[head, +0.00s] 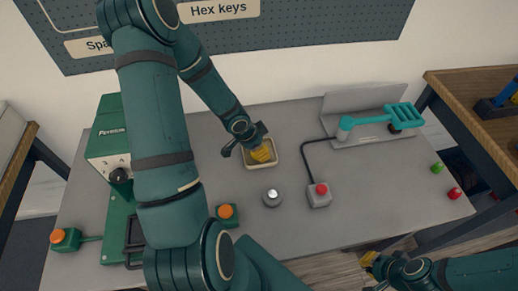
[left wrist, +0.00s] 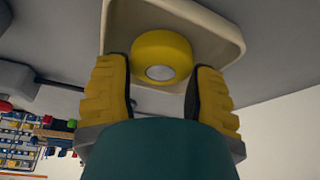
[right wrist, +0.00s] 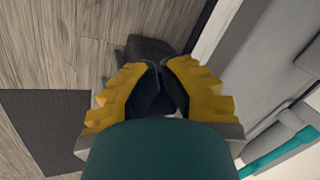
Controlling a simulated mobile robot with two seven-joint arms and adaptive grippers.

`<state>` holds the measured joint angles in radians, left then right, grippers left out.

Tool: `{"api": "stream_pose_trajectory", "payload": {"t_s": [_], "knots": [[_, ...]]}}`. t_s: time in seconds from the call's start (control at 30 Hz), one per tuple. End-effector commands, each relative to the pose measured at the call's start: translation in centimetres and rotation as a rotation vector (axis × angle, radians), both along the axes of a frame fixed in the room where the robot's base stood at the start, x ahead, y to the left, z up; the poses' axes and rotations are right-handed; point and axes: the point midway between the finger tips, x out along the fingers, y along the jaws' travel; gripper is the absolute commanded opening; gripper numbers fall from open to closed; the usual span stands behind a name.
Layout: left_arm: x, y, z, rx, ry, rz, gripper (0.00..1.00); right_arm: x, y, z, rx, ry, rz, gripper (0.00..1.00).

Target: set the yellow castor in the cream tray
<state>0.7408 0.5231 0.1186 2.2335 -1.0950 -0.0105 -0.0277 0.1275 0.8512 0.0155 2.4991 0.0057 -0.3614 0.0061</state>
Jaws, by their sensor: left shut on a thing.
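The yellow castor (left wrist: 158,50) is a round yellow wheel with a grey centre, seen in the left wrist view between my left fingers. My left gripper (left wrist: 160,72) is shut on it. The cream tray (left wrist: 222,40) is directly behind the castor there; I cannot tell whether they touch. In the head view, my left gripper (head: 262,150) is over the cream tray (head: 255,177), and its fingers hide most of the castor. My right gripper (head: 371,268) is at the lower right, beyond the table's front edge; the right wrist view shows its fingers (right wrist: 160,72) together and empty.
On the grey table are a grey round knob-like part (head: 272,197), a box with a red button (head: 319,195), a green block with an orange button (head: 226,212) and a green machine (head: 108,150). A teal-handled object (head: 385,118) is at the back right.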

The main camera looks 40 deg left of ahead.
Motion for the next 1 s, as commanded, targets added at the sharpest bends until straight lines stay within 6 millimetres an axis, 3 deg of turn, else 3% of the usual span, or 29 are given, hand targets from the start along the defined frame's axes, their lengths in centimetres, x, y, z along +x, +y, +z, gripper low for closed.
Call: {"api": "stream_pose_trajectory", "payload": {"t_s": [0.17,0.2,0.23,0.67,1.0], "knots": [[0.0,0.0,-0.3,0.0,0.0,0.0,0.17,0.0,0.0,-0.2,0.0,0.001,0.0,0.0],[0.0,0.0,-0.2,0.0,0.0,0.0,0.74,0.0,0.0,-0.1,0.0,0.001,0.0,0.0],[0.0,0.0,-0.2,0.0,0.0,0.0,0.84,0.0,0.0,-0.1,0.0,0.001,0.0,0.0],[-0.1,0.1,0.4,0.0,0.0,0.001,0.84,0.1,0.0,0.4,0.0,-0.002,-0.002,0.0],[-1.8,0.9,5.2,0.0,0.001,0.005,0.84,1.1,-0.2,4.3,-0.005,-0.025,-0.019,0.0]]}}
